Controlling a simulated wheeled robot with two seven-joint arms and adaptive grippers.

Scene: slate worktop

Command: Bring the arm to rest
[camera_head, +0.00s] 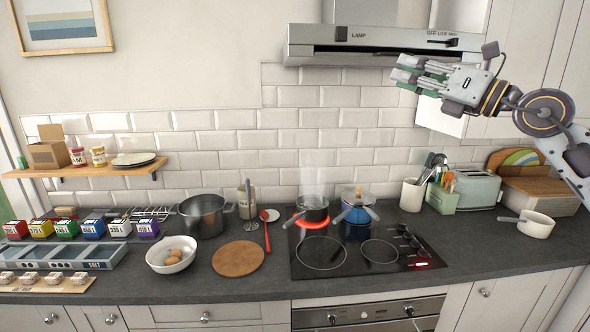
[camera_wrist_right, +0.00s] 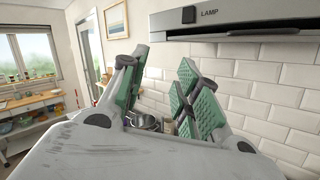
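My right arm comes in from the right in the head view, raised high above the worktop beside the range hood. My right gripper (camera_head: 404,75) points left, in front of the tiled wall and just below the hood's right part. In the right wrist view its green-padded fingers (camera_wrist_right: 164,68) stand apart with nothing between them, so it is open and empty. It touches nothing that I can see. My left gripper and arm are not in view.
The range hood (camera_head: 385,45) is close to the right gripper. Below are the cooktop (camera_head: 350,255) with a glowing ring under a dark pot (camera_head: 313,209), a blue-based pot (camera_head: 357,215), a toaster (camera_head: 470,190) and a white saucepan (camera_head: 535,226). The air left of the gripper is free.

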